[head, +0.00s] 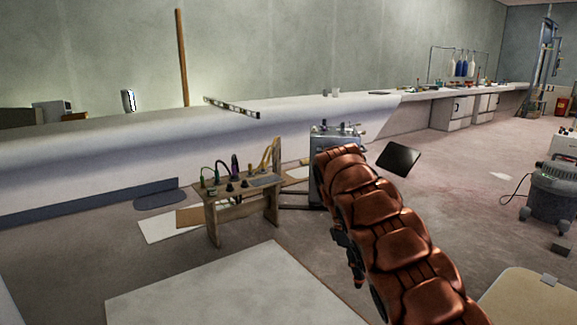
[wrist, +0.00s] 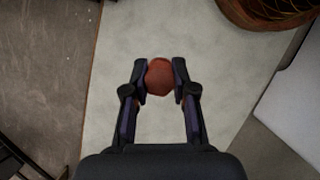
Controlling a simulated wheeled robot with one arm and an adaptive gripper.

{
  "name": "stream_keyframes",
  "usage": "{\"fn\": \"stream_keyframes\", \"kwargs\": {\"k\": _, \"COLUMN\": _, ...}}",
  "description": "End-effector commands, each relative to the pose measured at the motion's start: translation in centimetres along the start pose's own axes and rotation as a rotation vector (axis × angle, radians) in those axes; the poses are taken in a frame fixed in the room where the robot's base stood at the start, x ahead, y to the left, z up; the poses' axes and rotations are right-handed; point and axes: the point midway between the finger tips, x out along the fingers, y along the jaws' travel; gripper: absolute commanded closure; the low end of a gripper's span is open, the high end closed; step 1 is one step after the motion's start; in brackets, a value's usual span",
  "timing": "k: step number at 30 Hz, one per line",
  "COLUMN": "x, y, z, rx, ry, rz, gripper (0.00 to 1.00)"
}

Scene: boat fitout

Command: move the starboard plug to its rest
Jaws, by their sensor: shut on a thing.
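My gripper (wrist: 160,66) shows in the wrist view with its two dark fingers closed on a reddish-brown, rounded piece (wrist: 159,80). I take this piece to be the starboard plug; no marking on it can be read. It is held between the fingertips, above a pale sheet. In the head view my orange-brown arm hides most of the gripper, and the held piece cannot be made out clearly. I cannot tell which spot is the plug's rest.
A small wooden bench (head: 212,221) carries several tools left of my arm. A grey metal cabinet (head: 319,180) stands behind my arm. The pale sheet (head: 225,290) lies on the floor in front. A grey vacuum (head: 549,192) is at right. A long white counter runs along the wall.

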Motion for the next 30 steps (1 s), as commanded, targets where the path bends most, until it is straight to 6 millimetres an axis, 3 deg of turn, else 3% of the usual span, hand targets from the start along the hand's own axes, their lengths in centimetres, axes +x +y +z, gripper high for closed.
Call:
{"fn": "stream_keyframes", "kwargs": {"k": 18, "x": -0.93, "y": 0.2, "z": -0.04, "rx": 0.02, "ry": 0.008, "rz": 0.003, "gripper": 1.0}}
{"fn": "stream_keyframes", "kwargs": {"k": 30, "x": -0.46, "y": -0.03, "z": -0.15, "rx": 0.011, "ry": 0.002, "rz": -0.002, "gripper": 1.0}}
